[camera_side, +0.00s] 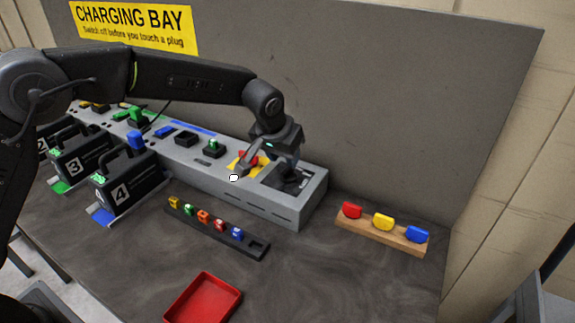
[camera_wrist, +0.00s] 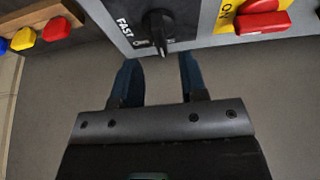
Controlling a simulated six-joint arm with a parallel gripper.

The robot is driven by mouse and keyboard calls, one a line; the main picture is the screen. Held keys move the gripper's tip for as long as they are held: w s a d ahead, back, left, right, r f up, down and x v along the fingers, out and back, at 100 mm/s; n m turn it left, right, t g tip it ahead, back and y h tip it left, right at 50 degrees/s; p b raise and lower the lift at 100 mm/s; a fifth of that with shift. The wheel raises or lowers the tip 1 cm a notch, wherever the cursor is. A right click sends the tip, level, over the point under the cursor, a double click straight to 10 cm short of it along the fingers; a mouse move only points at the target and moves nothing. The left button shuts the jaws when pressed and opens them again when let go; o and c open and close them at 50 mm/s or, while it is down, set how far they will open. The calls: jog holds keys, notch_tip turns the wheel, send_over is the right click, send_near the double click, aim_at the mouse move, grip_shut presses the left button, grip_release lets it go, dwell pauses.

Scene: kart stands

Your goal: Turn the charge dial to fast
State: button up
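The charge dial (camera_wrist: 157,28) is a black knob on a grey panel at the top of the wrist view. Its narrow end points toward the bottom of that picture. The word FAST (camera_wrist: 124,27) is printed to its left; other markings are partly hidden by the knob. My gripper (camera_wrist: 158,77) is open and empty, its two blue fingertips apart, just short of the dial and on either side of its line. In the side view my gripper (camera_side: 284,163) is over the right end of the grey charging console (camera_side: 312,195), hiding most of the dial.
A red switch on a yellow plate (camera_wrist: 228,17) is right of the dial in the wrist view. A wooden block (camera_side: 372,236) with red, yellow and blue pieces stands right of the console. A plug rack (camera_side: 213,232) and red tray (camera_side: 203,299) lie in front. The grey back wall (camera_side: 400,100) is close behind.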

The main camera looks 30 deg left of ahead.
aim_at(287, 168)
jog(key=shift+x, duration=2.3)
grip_shut()
